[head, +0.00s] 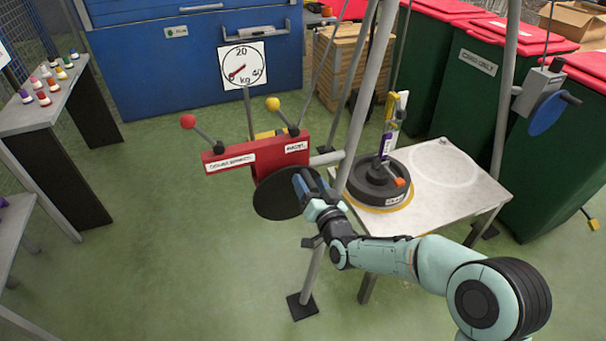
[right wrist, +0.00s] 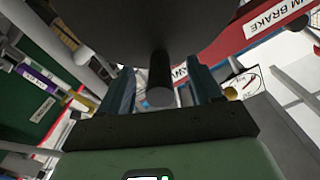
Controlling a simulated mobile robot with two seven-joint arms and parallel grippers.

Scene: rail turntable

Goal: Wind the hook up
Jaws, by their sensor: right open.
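A red winch box (head: 258,150) with two ball-topped levers, one red (head: 188,121) and one yellow (head: 273,104), stands on the frame. Its round black crank disc (head: 272,203) faces me; in the right wrist view the disc (right wrist: 150,22) fills the top. My right gripper (head: 307,186) is at the disc, open, its fingers (right wrist: 160,92) on either side of the dark crank handle (right wrist: 160,72). A yellow and white block with a purple labelled part (head: 386,146) hangs above a black round weight (head: 378,184); the hook itself is too small to make out. My left gripper is out of view.
The weight sits on a pale platform (head: 455,187) with a bare circle at its right. A blue hand wheel (head: 547,113) is on the right frame leg. A kg dial (head: 243,66) hangs behind. Green bins (head: 480,80) stand behind the platform.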

